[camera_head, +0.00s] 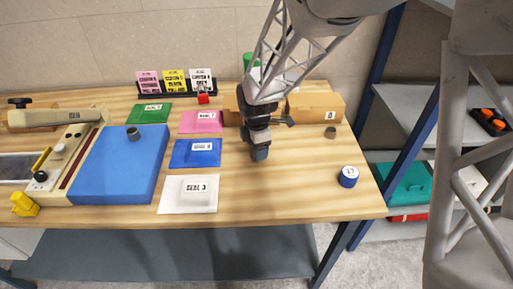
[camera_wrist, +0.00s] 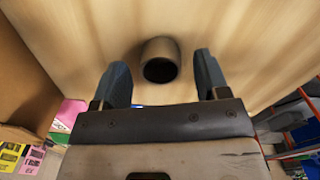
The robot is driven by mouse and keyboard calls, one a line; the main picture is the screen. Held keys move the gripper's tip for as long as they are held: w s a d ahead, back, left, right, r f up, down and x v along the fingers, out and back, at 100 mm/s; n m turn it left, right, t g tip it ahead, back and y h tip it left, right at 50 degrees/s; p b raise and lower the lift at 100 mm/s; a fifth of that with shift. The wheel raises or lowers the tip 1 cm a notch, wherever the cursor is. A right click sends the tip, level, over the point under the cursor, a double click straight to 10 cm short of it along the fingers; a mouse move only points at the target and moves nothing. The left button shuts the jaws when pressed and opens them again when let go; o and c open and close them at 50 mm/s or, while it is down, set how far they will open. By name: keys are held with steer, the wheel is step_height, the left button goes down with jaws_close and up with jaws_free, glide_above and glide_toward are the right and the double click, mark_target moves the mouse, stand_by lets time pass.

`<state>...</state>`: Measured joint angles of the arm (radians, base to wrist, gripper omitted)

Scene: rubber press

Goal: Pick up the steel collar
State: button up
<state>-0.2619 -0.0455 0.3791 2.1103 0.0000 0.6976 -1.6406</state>
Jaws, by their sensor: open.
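A small dark grey hollow collar (camera_head: 330,132) stands on the wooden table, to the right of my gripper (camera_head: 272,136) in the head view. In the wrist view a grey collar (camera_wrist: 160,60), apparently this one, shows its dark bore between the two blue-grey fingers. My gripper (camera_wrist: 161,76) is open and nothing is clamped in it. I cannot tell from the wrist view how far the collar is beyond the fingertips.
A cardboard box (camera_head: 318,107) stands behind the collar. A blue round item marked 17 (camera_head: 348,176) is at the table's front right. Labelled seal sheets, including a white one (camera_head: 188,194), lie left of my gripper. The front middle of the table is clear.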

steer(key=shift+f, duration=0.7)
steer(key=shift+c, duration=0.3)
steer(key=c, duration=1)
